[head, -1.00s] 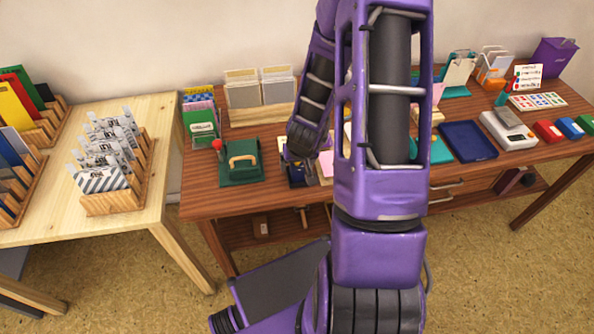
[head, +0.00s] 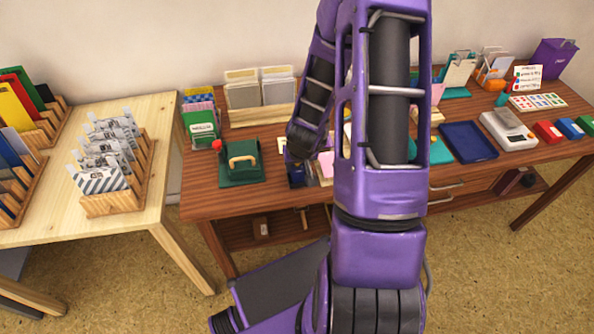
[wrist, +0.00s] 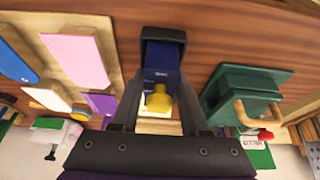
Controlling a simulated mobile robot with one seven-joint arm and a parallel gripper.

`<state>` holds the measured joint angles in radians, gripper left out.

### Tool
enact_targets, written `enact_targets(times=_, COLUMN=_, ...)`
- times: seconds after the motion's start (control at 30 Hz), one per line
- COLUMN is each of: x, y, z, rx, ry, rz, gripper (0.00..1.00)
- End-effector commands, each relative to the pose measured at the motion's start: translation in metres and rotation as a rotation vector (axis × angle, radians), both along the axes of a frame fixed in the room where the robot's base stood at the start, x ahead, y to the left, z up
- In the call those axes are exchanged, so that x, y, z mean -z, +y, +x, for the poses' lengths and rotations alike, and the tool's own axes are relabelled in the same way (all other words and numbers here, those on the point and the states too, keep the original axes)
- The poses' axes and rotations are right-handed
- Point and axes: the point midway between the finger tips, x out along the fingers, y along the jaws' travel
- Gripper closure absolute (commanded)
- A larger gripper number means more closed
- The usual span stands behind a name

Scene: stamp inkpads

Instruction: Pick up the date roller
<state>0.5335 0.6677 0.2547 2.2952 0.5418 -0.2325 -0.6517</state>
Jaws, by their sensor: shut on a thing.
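The date roller (wrist: 161,75) appears in the wrist view as a dark blue block with a yellow round knob. It sits between the two dark fingers of my gripper (wrist: 160,82), which is shut on it. In the head view a small dark blue part (head: 296,174) shows at the table's front edge under my arm, probably the same roller. My arm hides most of the gripper there. I cannot tell whether the roller still touches the table.
A green press with a wooden handle (head: 243,160) stands close on the left; it shows at right in the wrist view (wrist: 240,98). Pink (wrist: 75,60) and blue tags on a board lie on the other side. A blue tray (head: 468,141) and a white scale (head: 508,130) are further right.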

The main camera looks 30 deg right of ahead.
Motion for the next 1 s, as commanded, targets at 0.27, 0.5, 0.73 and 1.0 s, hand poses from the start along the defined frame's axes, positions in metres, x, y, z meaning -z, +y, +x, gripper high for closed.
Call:
enact_targets(times=0.27, x=-0.004, y=0.000, z=0.001, rx=-0.001, ry=-0.002, rz=-0.002, gripper=1.00)
enact_targets(times=0.5, x=-0.030, y=0.000, z=0.001, rx=-0.002, ry=-0.003, rz=-0.003, gripper=1.00)
enact_targets(times=0.73, x=-0.071, y=0.000, z=0.002, rx=-0.004, ry=-0.006, rz=-0.005, gripper=1.00)
enact_targets(times=1.0, x=-0.097, y=0.000, z=0.001, rx=-0.001, ry=-0.001, rz=-0.002, gripper=1.00)
